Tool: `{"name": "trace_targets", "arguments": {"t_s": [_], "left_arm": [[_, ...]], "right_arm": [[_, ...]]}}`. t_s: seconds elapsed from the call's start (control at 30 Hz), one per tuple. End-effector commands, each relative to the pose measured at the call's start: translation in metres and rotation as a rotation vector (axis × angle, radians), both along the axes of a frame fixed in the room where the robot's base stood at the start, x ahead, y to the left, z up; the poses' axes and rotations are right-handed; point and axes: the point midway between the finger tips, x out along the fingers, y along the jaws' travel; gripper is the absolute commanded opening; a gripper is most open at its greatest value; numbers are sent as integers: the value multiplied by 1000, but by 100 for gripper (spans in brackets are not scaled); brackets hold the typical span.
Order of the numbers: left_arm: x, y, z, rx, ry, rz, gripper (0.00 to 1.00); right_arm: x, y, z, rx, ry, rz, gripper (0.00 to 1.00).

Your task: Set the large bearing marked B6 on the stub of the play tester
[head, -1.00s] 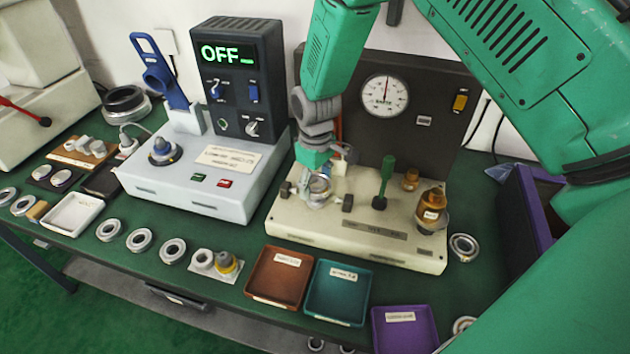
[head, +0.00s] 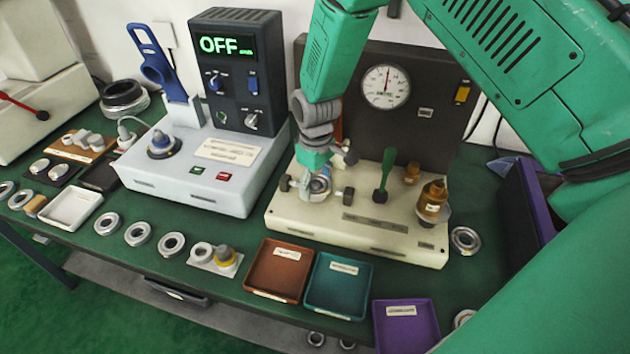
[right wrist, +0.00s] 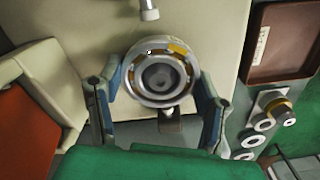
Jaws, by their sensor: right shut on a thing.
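The play tester has a cream base (head: 375,226), a dark back panel and a round dial gauge (head: 386,87). My right gripper (head: 320,186) is low over the left part of this base, at the stub. In the right wrist view its fingers (right wrist: 158,100) are shut on a large bearing (right wrist: 133,78), a metal ring with a yellow mark; no B6 is readable. A dark grey round end, apparently the stub (right wrist: 160,75), shows inside the bore. I cannot tell whether the bearing is fully seated. My left gripper is out of view.
A grey unit reading OFF (head: 228,45) stands to the left. Brown (head: 277,270), teal (head: 338,287) and purple (head: 405,325) trays lie in front. Several rings lie along the front edge.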

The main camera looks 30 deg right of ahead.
Motion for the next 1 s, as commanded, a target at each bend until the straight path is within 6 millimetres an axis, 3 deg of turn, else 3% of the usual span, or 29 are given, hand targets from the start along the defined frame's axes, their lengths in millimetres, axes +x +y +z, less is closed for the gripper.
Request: {"name": "trace_targets", "arguments": {"t_s": [0.27,0.3,0.33,0.37,0.67,1.0], "left_arm": [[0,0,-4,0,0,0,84],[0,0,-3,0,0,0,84],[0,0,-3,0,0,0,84],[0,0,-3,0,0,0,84],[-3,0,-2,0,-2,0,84],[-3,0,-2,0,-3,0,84]], "right_arm": [[0,0,-7,0,-1,0,17],[0,0,-7,0,-1,0,70],[0,0,-7,0,-1,0,80],[0,0,-7,0,-1,0,84],[0,0,-4,0,-1,0,84],[2,0,48,0,-3,-1,84]]}}
